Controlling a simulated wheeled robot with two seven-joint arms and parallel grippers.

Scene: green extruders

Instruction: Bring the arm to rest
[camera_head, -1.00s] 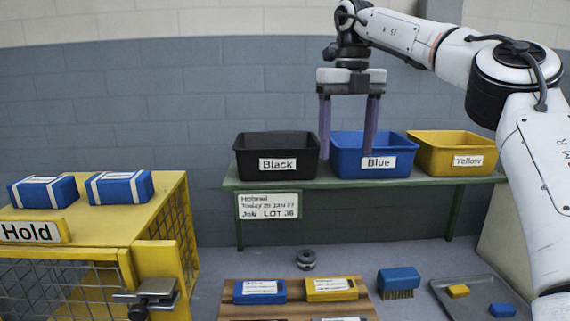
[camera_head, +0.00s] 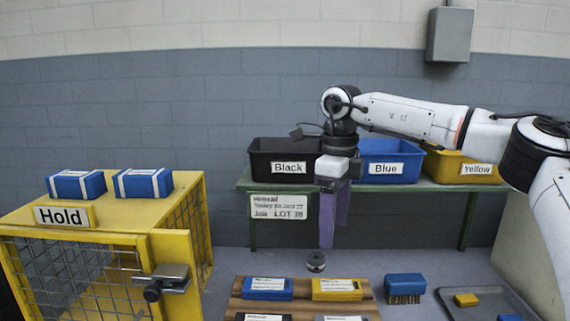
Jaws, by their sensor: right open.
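My right arm comes in from the right in the head view. Its gripper (camera_head: 334,232) hangs with two purple fingers pointing down, open, with nothing seen between them. It is in front of the green shelf, below the gap between the black bin (camera_head: 268,150) and the blue bin (camera_head: 407,171). The fingertips show just above a small dark round part (camera_head: 316,262) in the picture; I cannot tell the distance between them. My left gripper is not in view.
The green shelf (camera_head: 240,186) also bears a yellow bin (camera_head: 447,166). A yellow Hold cage (camera_head: 130,212) with two blue packs on top stands left. A wooden board (camera_head: 300,304) with labelled blocks, a blue brush (camera_head: 405,283) and a grey tray (camera_head: 485,293) lie in front.

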